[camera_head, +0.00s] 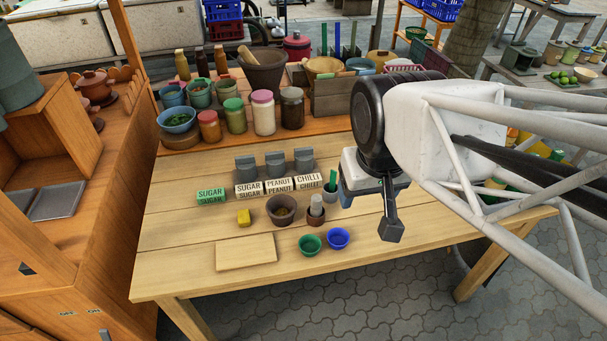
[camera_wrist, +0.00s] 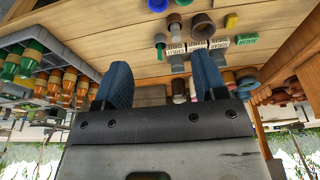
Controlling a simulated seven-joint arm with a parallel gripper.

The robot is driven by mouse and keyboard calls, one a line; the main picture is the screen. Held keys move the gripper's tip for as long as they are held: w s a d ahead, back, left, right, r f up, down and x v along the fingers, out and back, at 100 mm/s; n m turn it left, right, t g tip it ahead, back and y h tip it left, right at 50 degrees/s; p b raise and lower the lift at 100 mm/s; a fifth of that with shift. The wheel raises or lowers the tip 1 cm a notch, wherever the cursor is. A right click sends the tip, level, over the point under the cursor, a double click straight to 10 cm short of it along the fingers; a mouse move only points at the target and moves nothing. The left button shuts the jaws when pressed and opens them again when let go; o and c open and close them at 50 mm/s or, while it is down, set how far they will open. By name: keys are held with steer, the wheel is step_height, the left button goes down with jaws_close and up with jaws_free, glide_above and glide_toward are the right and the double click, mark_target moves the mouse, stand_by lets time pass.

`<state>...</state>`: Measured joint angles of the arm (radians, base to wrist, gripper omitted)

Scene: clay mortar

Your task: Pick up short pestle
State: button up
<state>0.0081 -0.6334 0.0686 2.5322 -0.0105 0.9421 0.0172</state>
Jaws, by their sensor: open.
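A short, pale pestle (camera_head: 317,203) stands upright in a small brown cup (camera_head: 316,219) on the wooden table, right of the clay mortar (camera_head: 282,210). The pestle also shows near the top of the wrist view (camera_wrist: 175,22), beside the mortar (camera_wrist: 203,26). My gripper (camera_head: 391,226) is above the table, to the right of the pestle and apart from it. Its two blue fingers are spread with nothing between them in the wrist view (camera_wrist: 162,78). The pestle's lower end is hidden in the cup.
Blue (camera_head: 338,238) and green (camera_head: 310,244) bowls stand in front of the pestle. A grey cup with a green stick (camera_head: 330,193) and label blocks (camera_head: 279,185) stand behind. A yellow block (camera_head: 244,218) and a board (camera_head: 246,252) lie left. Jars (camera_head: 263,112) line the back.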

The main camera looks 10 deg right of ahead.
steer(key=m+g, duration=0.3)
steer(key=m, duration=0.6)
glide_above(317, 198)
steer(key=f, duration=2)
steer(key=shift+s+f, duration=0.15)
steer(key=shift+s, duration=0.15)
steer(key=shift+w+f, duration=0.25)
steer(key=shift+f, duration=0.15)
steer(key=shift+f, duration=1.3)
